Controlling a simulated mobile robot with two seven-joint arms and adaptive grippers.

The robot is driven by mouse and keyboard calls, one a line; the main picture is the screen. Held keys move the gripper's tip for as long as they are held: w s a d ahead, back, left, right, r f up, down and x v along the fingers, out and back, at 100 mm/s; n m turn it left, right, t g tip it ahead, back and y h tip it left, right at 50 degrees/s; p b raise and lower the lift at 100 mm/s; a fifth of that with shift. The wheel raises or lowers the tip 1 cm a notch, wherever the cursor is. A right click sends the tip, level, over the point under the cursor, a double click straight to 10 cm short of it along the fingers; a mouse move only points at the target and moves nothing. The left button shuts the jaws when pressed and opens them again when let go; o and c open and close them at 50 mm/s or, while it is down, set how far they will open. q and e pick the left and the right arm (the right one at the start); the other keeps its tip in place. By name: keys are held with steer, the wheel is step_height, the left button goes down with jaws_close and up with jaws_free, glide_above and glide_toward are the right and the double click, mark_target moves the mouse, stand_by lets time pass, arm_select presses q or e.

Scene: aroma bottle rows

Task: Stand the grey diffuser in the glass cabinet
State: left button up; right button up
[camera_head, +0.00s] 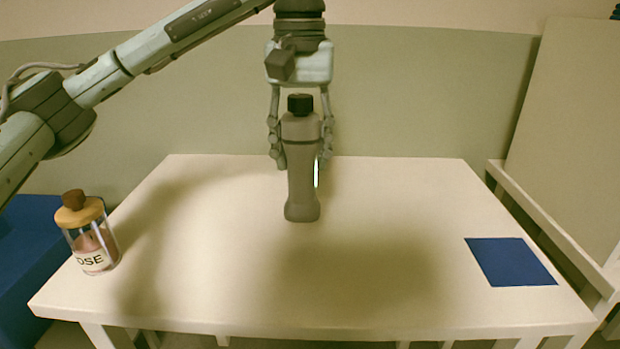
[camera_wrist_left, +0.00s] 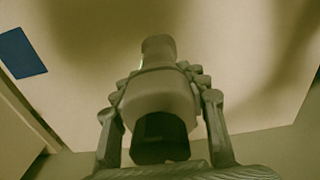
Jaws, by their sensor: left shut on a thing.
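The grey diffuser (camera_head: 301,180) is a tall grey bottle with a black cap and a bright strip on its side. My left gripper (camera_head: 301,150) is shut on its upper part and holds it upright over the white table. Its shadow lies apart from it, so it seems raised. In the left wrist view the diffuser (camera_wrist_left: 160,95) sits between the fingers of my left gripper (camera_wrist_left: 160,90), cap end nearest the camera. No glass cabinet can be made out in either view. My right gripper does not show.
A glass jar (camera_head: 93,240) with a wooden lid and a label ending "OSE" stands at the table's left edge. A blue square (camera_head: 510,262) lies flat at the right; it also shows in the wrist view (camera_wrist_left: 21,53). The white table (camera_head: 230,290) is otherwise clear.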

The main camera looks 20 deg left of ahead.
mark_target(310, 177)
arm_select(q)
steer(key=shift+w+d+f, duration=0.2)
steer(key=shift+w+f, duration=0.15)
steer(key=shift+w, duration=0.35)
steer(key=shift+w+d+f, duration=0.1)
steer(key=shift+w+f, duration=0.25)
steer(key=shift+w, duration=0.05)
step_height(310, 177, down, 3)
steer(key=shift+f, duration=0.4)
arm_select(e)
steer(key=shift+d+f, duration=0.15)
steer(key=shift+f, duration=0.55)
arm_select(q)
steer(key=shift+f, duration=0.15)
steer(key=o, duration=1)
steer(key=shift+o, duration=2)
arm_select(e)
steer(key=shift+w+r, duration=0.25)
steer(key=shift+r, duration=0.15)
